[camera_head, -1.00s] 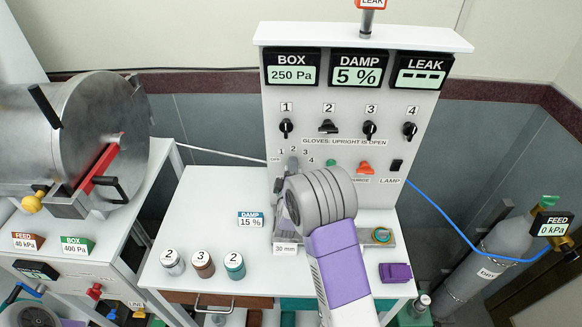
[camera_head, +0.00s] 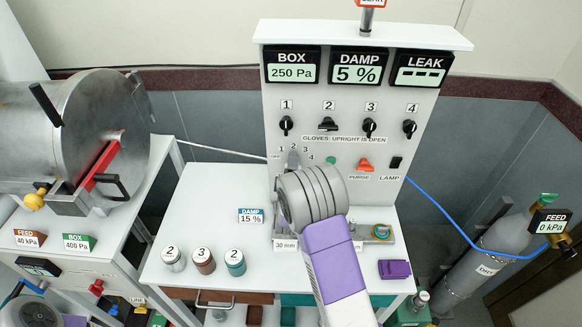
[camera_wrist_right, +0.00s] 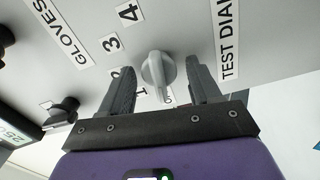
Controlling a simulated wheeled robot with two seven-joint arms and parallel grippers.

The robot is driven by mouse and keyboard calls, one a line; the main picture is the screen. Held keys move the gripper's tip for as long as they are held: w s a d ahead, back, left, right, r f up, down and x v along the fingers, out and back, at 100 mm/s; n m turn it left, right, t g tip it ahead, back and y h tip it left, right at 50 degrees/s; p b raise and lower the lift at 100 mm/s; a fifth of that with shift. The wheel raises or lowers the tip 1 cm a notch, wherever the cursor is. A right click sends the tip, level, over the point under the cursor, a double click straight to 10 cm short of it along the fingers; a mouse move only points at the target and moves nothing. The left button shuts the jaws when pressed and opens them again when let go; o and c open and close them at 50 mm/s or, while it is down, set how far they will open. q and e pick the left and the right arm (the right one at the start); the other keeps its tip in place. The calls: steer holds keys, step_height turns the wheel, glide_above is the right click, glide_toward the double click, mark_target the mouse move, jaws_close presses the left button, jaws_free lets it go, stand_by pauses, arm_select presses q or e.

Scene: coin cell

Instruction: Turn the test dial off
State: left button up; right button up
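The test dial (camera_wrist_right: 157,72) is a pale grey knob in the right wrist view, on the upright panel beside the "TEST DIAL" label. Its narrow lower end lies close to the partly hidden OFF label; its exact setting is hard to tell. My right gripper (camera_wrist_right: 162,82) is open, with one dark finger on each side of the dial and visible gaps between. In the head view my right gripper (camera_head: 292,165) is at the panel's lower left, and its wrist hides most of the dial. The marks 1 to 4 stand around the dial. My left gripper is not in view.
Several black glove knobs (camera_head: 328,125) line the panel above. A green button (camera_head: 331,160), an orange purge control (camera_head: 365,164) and a lamp switch (camera_head: 396,162) are to the right. Three lidded jars (camera_head: 204,262) and a purple block (camera_head: 395,269) stand on the white table (camera_head: 200,215).

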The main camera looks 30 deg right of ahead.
steer(key=v, duration=0.7)
steer(key=shift+s, duration=0.3)
steer(key=shift+a, duration=0.1)
stand_by(0.3)
